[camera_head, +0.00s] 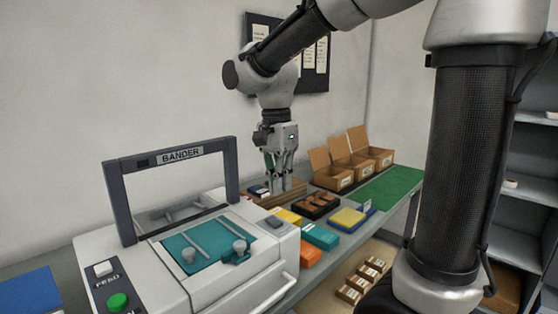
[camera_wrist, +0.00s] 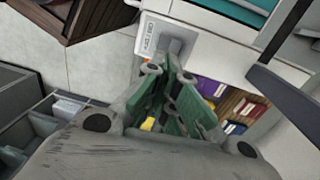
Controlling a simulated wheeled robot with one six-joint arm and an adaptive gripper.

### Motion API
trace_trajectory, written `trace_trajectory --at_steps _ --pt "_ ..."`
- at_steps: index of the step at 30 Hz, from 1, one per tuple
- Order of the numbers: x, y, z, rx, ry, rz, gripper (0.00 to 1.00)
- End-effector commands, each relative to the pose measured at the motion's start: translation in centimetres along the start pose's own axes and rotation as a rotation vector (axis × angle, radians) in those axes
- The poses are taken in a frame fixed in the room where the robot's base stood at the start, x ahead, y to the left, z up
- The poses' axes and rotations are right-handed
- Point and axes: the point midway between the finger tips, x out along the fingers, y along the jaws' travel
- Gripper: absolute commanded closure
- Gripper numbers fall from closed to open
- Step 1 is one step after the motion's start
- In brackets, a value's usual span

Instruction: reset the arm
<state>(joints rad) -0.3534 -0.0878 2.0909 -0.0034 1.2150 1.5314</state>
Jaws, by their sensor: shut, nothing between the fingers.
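My gripper (camera_head: 279,186) hangs fingers down at the end of my arm, over the back of the bench between the bander and the open cardboard boxes. In the wrist view my gripper (camera_wrist: 176,68) shows its green-padded fingers drawn together at the tips, with nothing held between them. Parts of the things behind the fingers are hidden in both views. I cannot tell whether the fingertips touch the wooden tray (camera_head: 264,202) below them.
The bander (camera_head: 182,157), with its dark arch and teal top, stands on the left. Open cardboard boxes (camera_head: 341,180) stand at the back beside a bare green mat (camera_head: 397,184). A yellow and blue block (camera_head: 348,219) and a dark tray (camera_head: 326,212) crowd the bench. Shelves (camera_head: 527,200) stand at right.

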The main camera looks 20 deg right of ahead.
Motion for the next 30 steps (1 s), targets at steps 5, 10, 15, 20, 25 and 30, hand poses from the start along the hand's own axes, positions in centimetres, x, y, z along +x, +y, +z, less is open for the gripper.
trace_trajectory --at_steps 5,10,15,20,25,30 --pt "-3.8 0.3 0.0 0.0 0.0 -0.005 1.0" --pt "-5.9 0.5 0.0 0.0 0.001 -0.002 1.0" --pt "-6.5 0.6 0.0 -0.001 0.001 -0.001 1.0" --pt "-6.5 0.4 0.0 -0.098 0.002 -0.01 1.0" --pt "-4.3 0.0 0.0 -0.529 0.015 -0.049 1.0" --pt "-1.4 5.1 -1.7 -1.051 0.099 -0.148 1.0"
